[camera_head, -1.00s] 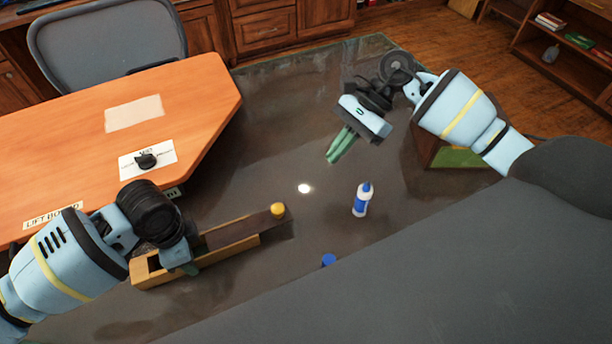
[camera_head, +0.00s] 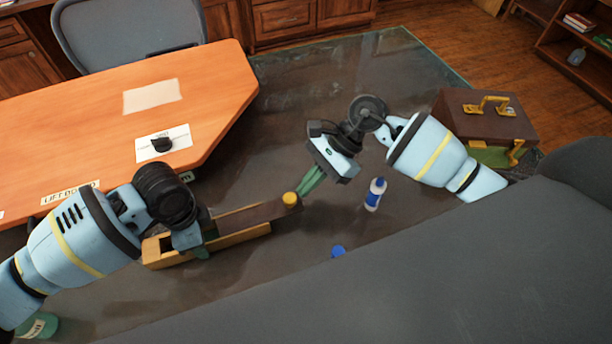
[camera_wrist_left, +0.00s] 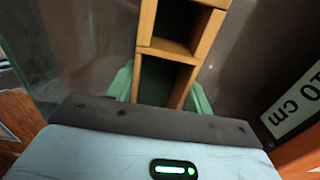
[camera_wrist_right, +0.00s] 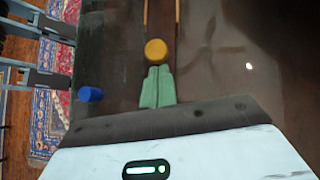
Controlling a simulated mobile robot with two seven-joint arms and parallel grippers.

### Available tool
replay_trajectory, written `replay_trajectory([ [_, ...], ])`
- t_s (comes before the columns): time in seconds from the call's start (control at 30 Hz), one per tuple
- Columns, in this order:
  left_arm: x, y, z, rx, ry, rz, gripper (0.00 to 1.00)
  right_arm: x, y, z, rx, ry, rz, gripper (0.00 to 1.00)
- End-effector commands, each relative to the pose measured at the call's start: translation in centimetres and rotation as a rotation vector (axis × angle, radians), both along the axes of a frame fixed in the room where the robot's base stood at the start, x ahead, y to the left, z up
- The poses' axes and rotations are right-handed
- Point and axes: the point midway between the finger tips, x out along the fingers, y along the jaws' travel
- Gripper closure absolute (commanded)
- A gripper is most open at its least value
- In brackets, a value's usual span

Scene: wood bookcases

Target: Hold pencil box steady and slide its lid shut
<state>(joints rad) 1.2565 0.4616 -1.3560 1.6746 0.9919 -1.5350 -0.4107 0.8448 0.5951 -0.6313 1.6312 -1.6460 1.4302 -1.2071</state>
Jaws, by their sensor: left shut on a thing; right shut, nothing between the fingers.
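The wooden pencil box (camera_head: 228,240) lies on the dark glass surface at lower left in the head view, its left end open. The dark brown lid (camera_head: 262,214) sits partly in it and sticks out past the right end, with a yellow knob (camera_head: 290,199) at its outer end. My left gripper (camera_head: 196,243) is shut across the box near its left end; its green fingers straddle the box walls in the left wrist view (camera_wrist_left: 165,80). My right gripper (camera_head: 305,186) is shut and empty, fingertips just beside the knob. The right wrist view shows the knob (camera_wrist_right: 156,51) directly ahead of the tips.
A white and blue bottle (camera_head: 375,194) stands right of the lid, and a blue cap-like object (camera_head: 338,251) is nearer. A brown and green case (camera_head: 485,120) with yellow handles is at right. An orange desk (camera_head: 110,110) borders the left.

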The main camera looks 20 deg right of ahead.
Motion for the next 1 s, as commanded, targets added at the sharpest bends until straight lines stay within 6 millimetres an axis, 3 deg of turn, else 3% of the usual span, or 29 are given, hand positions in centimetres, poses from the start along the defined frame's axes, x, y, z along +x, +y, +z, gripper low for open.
replay_trajectory([
  [0.37,0.0,0.0,0.1,-0.001,-0.001,0.000,0.80,0.0,0.4,0.0,0.001,0.000,0.001,1.00],
  [0.73,0.0,-0.1,0.1,-0.002,-0.001,-0.001,0.80,0.0,7.9,0.1,0.003,-0.001,0.004,1.00],
  [1.0,0.0,-0.2,0.1,-0.004,-0.001,-0.002,0.80,-0.1,9.0,0.0,0.003,0.001,0.001,1.00],
])
